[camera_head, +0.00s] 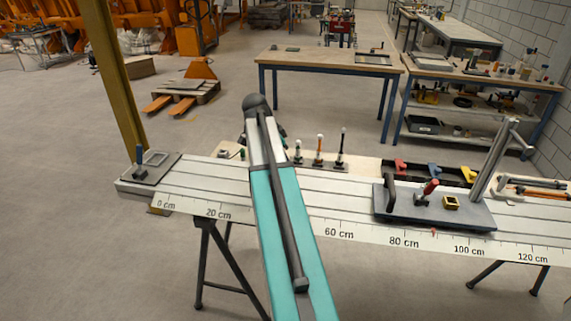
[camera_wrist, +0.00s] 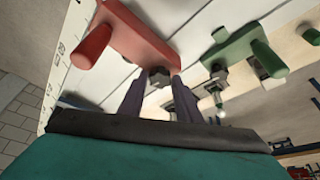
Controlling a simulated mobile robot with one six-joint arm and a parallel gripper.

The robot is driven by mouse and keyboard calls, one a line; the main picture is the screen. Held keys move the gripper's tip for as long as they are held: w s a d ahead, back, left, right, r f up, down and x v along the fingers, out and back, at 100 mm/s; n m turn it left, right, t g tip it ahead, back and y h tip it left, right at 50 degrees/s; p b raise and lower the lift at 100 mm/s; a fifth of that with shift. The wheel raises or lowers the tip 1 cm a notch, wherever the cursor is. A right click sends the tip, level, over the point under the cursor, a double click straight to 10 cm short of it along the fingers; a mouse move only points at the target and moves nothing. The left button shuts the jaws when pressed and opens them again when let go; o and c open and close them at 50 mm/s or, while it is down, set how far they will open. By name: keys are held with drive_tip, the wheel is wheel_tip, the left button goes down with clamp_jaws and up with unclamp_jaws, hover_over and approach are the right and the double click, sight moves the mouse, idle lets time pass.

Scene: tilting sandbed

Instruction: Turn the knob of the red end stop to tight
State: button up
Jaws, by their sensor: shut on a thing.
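The red end stop (camera_wrist: 128,36) shows in the wrist view as a red bar with a round peg at its left, on the pale slotted rail. Its grey knob (camera_wrist: 159,77) is beneath the bar's lower right part. My gripper (camera_wrist: 160,84) has its two dark fingers on either side of this knob, shut on it. The fingers partly cover the knob, and I see no mark telling how tight it is. In the head view my teal arm hides the gripper and the red end stop.
A green end stop (camera_wrist: 243,45) with a similar grey knob is close to the right in the wrist view. The long rail (camera_head: 335,212) carries a centimetre scale. A dark plate (camera_head: 462,214) with a red-handled part and an upright post stands on its right.

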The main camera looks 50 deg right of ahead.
idle(0.4)
drive_tip(key=o, duration=1.1)
drive_tip(key=shift+c, duration=0.2)
drive_tip(key=b+v, duration=0.2)
drive_tip(key=v, duration=1.1)
drive_tip(key=shift+r, duration=0.4)
drive_tip(key=shift+w+a, duration=0.1)
